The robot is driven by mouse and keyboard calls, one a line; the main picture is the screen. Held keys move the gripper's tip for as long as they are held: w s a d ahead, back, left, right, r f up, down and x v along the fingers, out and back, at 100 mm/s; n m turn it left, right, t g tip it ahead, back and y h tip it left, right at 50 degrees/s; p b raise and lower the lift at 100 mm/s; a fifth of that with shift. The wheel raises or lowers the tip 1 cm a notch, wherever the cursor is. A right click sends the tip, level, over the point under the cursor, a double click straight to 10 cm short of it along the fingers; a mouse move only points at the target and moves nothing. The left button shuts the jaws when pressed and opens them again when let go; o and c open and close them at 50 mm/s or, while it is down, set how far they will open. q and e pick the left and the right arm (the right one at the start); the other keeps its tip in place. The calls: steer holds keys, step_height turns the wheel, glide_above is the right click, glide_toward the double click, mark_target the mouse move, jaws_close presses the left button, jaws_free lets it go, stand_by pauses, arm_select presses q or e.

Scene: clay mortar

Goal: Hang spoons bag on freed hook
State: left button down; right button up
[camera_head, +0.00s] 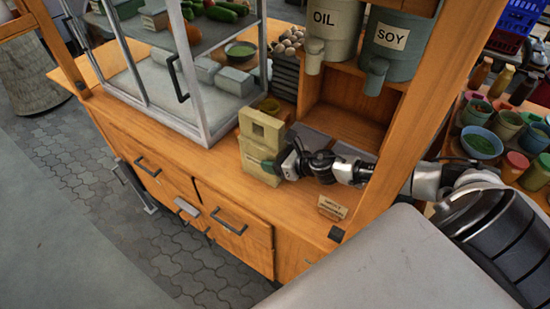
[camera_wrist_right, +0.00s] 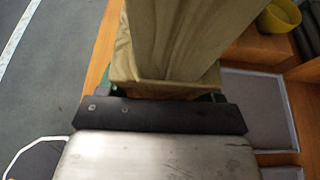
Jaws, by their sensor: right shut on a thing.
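A khaki cloth bag (camera_head: 257,158) is at the front edge of the wooden cart counter, beside the glass case. My right gripper (camera_head: 279,166) reaches in from the right and is shut on the bag's side. In the right wrist view the bag (camera_wrist_right: 170,45) rises from between the fingers, with folds along it. Its contents do not show, so I cannot tell whether spoons are inside. I cannot make out a hook in either view. My left gripper is not in view.
A glass case (camera_head: 195,85) with vegetables stands left of the bag. Oil (camera_head: 331,30) and soy (camera_head: 392,45) dispensers sit above an open wooden compartment. A small sign (camera_head: 332,207) stands on the counter near the right post. Bowls (camera_head: 482,143) crowd a table at right.

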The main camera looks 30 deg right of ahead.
steer(key=o, duration=1.3)
steer(key=b+v, duration=0.5)
steer(key=v, duration=0.5)
steer(key=shift+s+d+f, duration=0.2)
steer(key=shift+s+d, duration=0.15)
steer(key=shift+d, duration=0.05)
